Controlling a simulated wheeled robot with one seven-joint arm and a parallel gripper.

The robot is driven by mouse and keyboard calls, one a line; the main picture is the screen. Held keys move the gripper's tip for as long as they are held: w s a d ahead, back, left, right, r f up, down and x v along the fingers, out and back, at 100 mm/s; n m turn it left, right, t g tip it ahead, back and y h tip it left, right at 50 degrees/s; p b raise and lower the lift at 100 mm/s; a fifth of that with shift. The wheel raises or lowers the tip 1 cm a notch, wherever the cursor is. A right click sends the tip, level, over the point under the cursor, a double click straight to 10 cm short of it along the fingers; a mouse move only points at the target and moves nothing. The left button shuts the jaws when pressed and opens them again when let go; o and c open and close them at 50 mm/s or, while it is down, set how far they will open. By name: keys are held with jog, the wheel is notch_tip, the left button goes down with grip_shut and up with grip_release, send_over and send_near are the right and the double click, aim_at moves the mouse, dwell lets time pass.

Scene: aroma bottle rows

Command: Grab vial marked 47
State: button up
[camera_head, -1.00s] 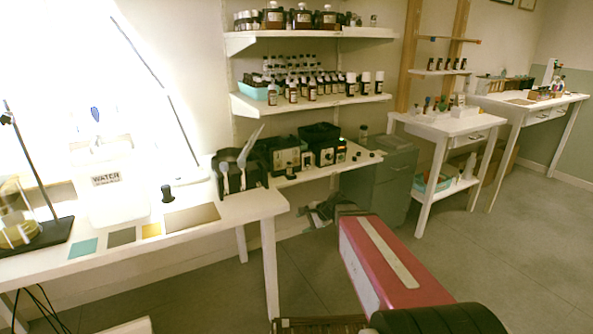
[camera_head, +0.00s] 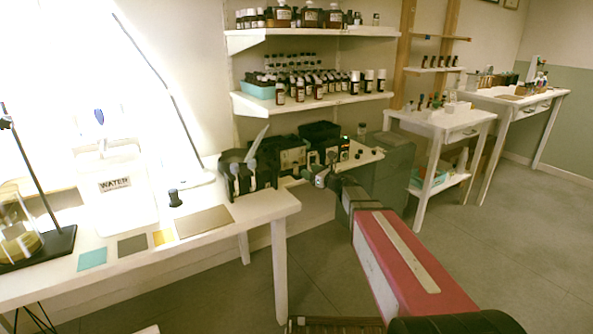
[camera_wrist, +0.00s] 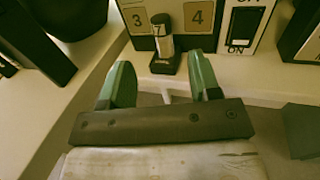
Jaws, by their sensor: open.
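In the wrist view a small vial (camera_wrist: 162,45) with a dark cap and pale label stands upright in front of a panel. A mark like a 7 shows near its top; I cannot read a full 47. My gripper (camera_wrist: 160,66) is open, its two green fingers pointing toward the vial, one to each side in the picture, with nothing held. In the head view my gripper (camera_head: 318,178) is small, at the front of the device bench. Labels on the bottles (camera_head: 318,85) on the lower wall shelf are too small to read there.
Behind the vial is a device panel (camera_wrist: 198,17) marked 3 and 4, with an ON switch (camera_wrist: 243,25). A dark holder (camera_head: 245,172) stands left on the white table (camera_head: 262,207). A dark block (camera_wrist: 40,45) is close on the left in the wrist view.

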aim_at(296, 169)
jog(key=x, duration=0.7)
jog(key=shift+w+r, duration=0.25)
grip_shut()
